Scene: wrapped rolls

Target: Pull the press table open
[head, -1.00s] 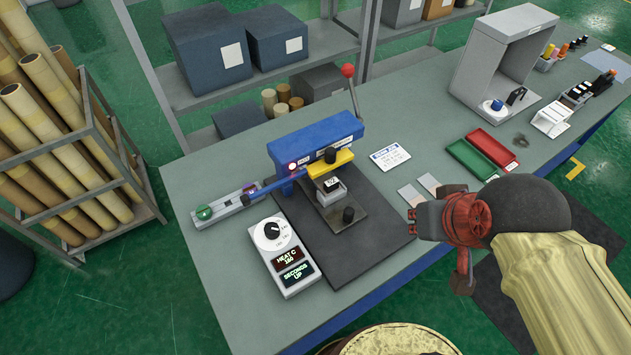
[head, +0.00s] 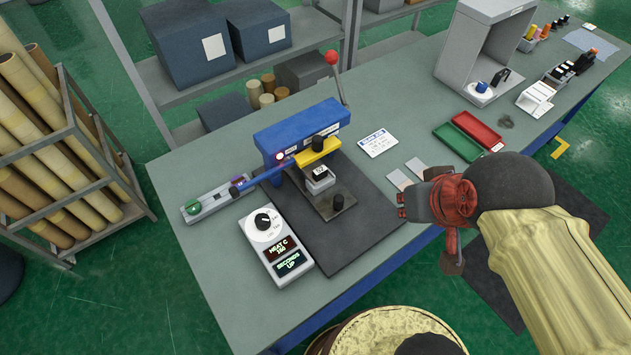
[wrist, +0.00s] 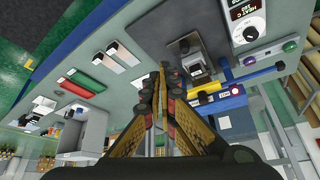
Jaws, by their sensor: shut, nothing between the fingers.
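The press is a blue machine (head: 297,128) with a yellow head (head: 318,153) and a red-knobbed lever (head: 331,58). In the wrist view my fingers (wrist: 161,72) are together, left of the knob.
A control box (head: 275,243) with a dial stands left of the press on the grey bench. A dark mat (head: 360,225) lies under the press. Green (head: 457,143) and red (head: 476,131) trays and a grey booth (head: 480,50) are at right. A rack of rolls (head: 60,150) stands left.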

